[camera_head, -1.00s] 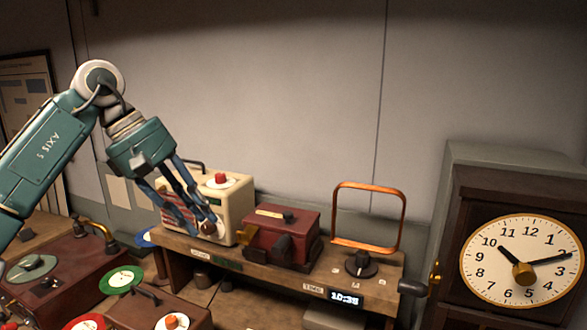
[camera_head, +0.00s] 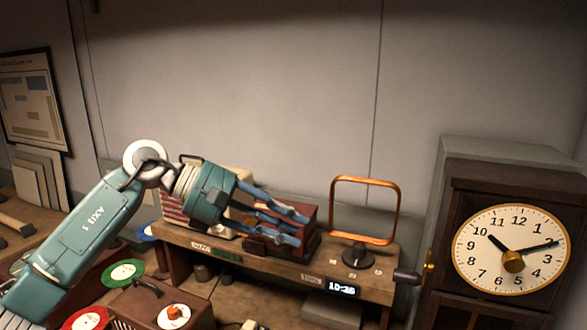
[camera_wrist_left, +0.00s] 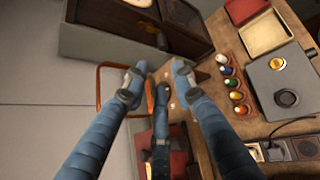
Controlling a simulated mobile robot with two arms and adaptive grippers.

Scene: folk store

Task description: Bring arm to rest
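My left gripper (camera_head: 298,227) comes in from the left and points right, in front of the dark red box (camera_head: 310,215) on the wooden shelf (camera_head: 375,286). Its blue fingers are spread apart and hold nothing in the left wrist view (camera_wrist_left: 158,85). The cream box (camera_head: 172,207) with red stripes is partly hidden behind my gripper. My right gripper does not show in either view.
An orange wire loop (camera_head: 333,212) stands on the shelf above a black knob (camera_head: 356,255). A clock (camera_head: 468,250) in a dark cabinet stands at the right. Record players with green (camera_head: 124,273) and red (camera_head: 86,319) discs sit below the shelf at left.

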